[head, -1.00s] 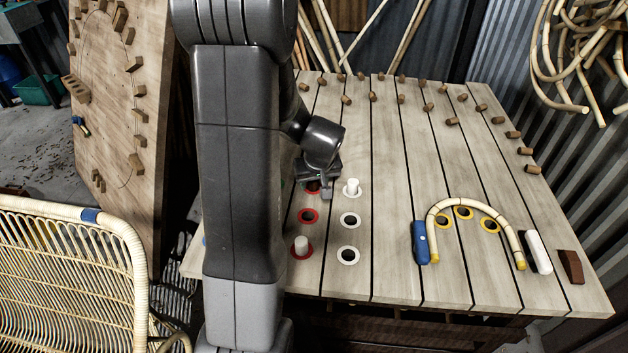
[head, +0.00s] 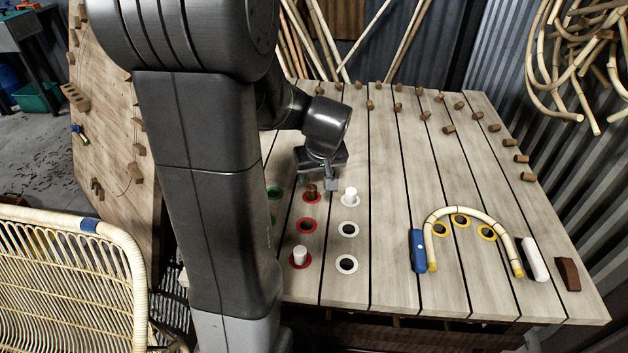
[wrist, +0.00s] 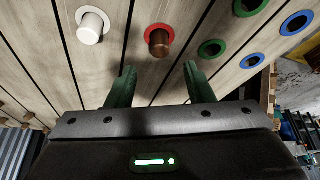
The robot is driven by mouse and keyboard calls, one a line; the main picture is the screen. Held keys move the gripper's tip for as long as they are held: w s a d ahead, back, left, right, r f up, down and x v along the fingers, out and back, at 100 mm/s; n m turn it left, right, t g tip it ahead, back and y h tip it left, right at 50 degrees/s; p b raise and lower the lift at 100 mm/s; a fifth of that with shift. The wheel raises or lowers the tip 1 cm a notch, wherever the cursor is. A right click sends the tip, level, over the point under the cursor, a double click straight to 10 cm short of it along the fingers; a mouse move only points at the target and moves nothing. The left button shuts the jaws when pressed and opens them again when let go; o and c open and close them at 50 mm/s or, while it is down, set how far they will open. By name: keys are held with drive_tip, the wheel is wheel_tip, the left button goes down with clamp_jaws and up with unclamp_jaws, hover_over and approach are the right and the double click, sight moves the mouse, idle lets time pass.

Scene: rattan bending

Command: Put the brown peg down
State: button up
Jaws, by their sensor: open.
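The brown peg (head: 311,191) stands upright in the far red-ringed hole of the slatted table. In the wrist view the brown peg (wrist: 159,42) stands in its red ring, ahead of and between my fingertips, apart from both. My gripper (wrist: 157,72) is open and empty, with its two green fingers spread. In the head view my gripper (head: 331,184) is above the table just behind and right of the peg, partly hidden by its own body.
A white peg (head: 350,196) stands in the white-ringed hole to the right, and another white peg (head: 300,256) stands in the near red ring. A bent rattan piece (head: 470,212) lies at the right between a blue block (head: 417,250) and a white block (head: 534,259).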

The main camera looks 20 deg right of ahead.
sight(312, 189)
drive_tip(key=shift+v, duration=1.35)
drive_tip(key=b+x, duration=0.1)
drive_tip(key=x, duration=1.1)
drive_tip(key=shift+f, duration=0.25)
drive_tip(key=shift+r, duration=0.25)
